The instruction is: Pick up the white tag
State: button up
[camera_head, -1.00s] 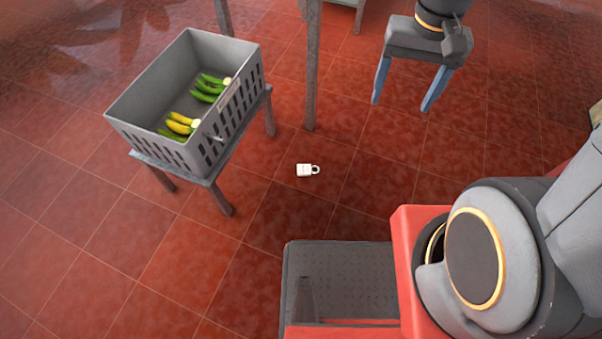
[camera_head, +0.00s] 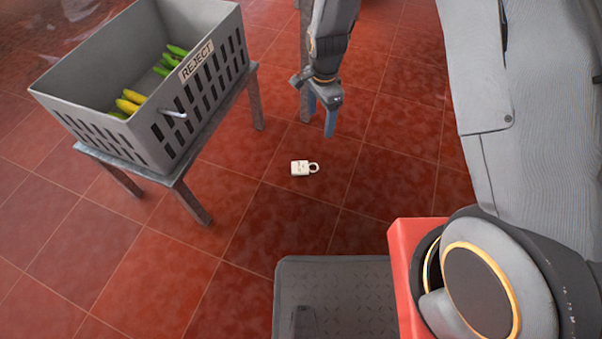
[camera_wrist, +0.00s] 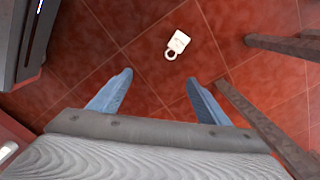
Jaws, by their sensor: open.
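The white tag (camera_head: 301,168) lies flat on the red tiled floor, with a grey loop on its right side in the head view. In the wrist view the tag (camera_wrist: 178,42) lies beyond the fingertips, between their lines, with its loop toward me. My gripper (camera_head: 329,120) points down above the floor, a little behind and to the right of the tag in the head view. Its two blue fingers (camera_wrist: 160,84) are apart and empty in the wrist view. In the head view the fingers overlap, seen nearly edge-on.
A grey crate marked REJECT (camera_head: 205,100) holds green and yellow bananas on a metal stand (camera_head: 190,195) left of the tag. Metal posts (camera_wrist: 285,45) stand to the right in the wrist view. Floor around the tag is clear.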

aim_at(302, 167)
jog(key=w+a+f+m+b, duration=0.1)
jog(key=a+f+b, duration=0.1)
jog(key=f, duration=0.6)
jog(key=w+a+f+m+b, duration=0.1)
jog(key=f+b, duration=0.3)
jog(key=f, duration=0.4)
jog(key=w+a+f+m+b, duration=0.1)
jog(key=a+f+m+b, duration=0.1)
jog(key=f, duration=0.6)
jog(key=shift+w+a+f+m+b, duration=0.35)
jog(key=shift+a+b, duration=0.2)
jog(key=shift+b, duration=0.2)
notch_tip(302, 167, down, 2)
jog(key=shift+f+b, duration=0.15)
jog(key=shift+b, duration=0.4)
jog(key=f+b, duration=0.2)
jog(key=f, duration=0.1)
jog(key=w+f+b, duration=0.1)
jog(key=shift+d+f, duration=0.25)
jog(key=shift+d, duration=0.05)
jog(key=shift+f+b, duration=0.4)
jog(key=shift+f, duration=0.1)
jog(key=c, duration=1.2)
notch_tip(302, 167, up, 10)
jog(key=p, duration=0.5)
jog(key=shift+r, duration=0.15)
